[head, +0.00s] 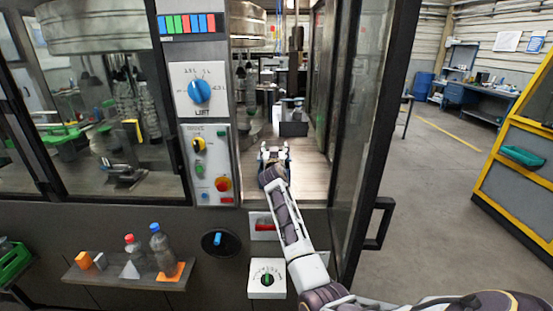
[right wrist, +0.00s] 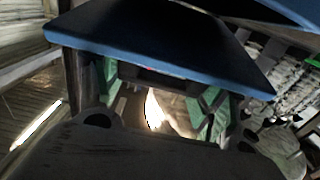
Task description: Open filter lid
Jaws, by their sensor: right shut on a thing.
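My right gripper (head: 273,152) reaches through the open doorway of the machine, low over its wooden-looking floor. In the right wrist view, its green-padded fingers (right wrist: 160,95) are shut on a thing. A dark panel with a blue edge (right wrist: 160,58), which looks like the filter lid, lies across the fingers and looks tilted. The exact grip is hidden, and the lid is not clear in the head view. A bright patch shows between the fingers. My left gripper is not in view.
A dark grey box (head: 293,129) stands deeper inside the machine. The control panel (head: 207,165) borders the opening on the left. The glass door (head: 368,130) stands open on the right. A shelf with bottles (head: 128,272) projects at the front left. The floor at right is clear.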

